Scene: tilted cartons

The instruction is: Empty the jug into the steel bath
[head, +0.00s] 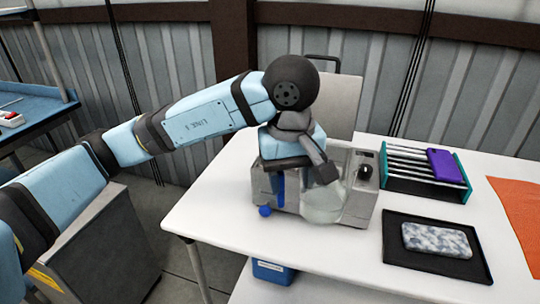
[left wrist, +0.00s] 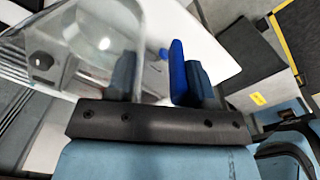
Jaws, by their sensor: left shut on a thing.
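The jug (head: 322,207) is clear and see-through, hanging at the front of the steel bath in the head view. Its clear body (left wrist: 98,40) fills the upper left of the left wrist view. My left gripper (head: 298,180) is shut on the jug, with its fingers (left wrist: 160,82) around part of it; a bright blue piece shows beside one finger. The exact grip and the jug's tilt and contents are hard to tell. The steel bath (head: 358,205) is a grey box with a black knob on the table; my gripper and the jug hide much of its opening. My right gripper is out of view.
The white table (head: 215,220) is bare left of the bath. Right of it stand a teal-ended rack (head: 400,180) with a purple item (head: 445,166), a black tray (head: 400,262) with a speckled block (head: 436,240), and an orange mat (head: 520,215).

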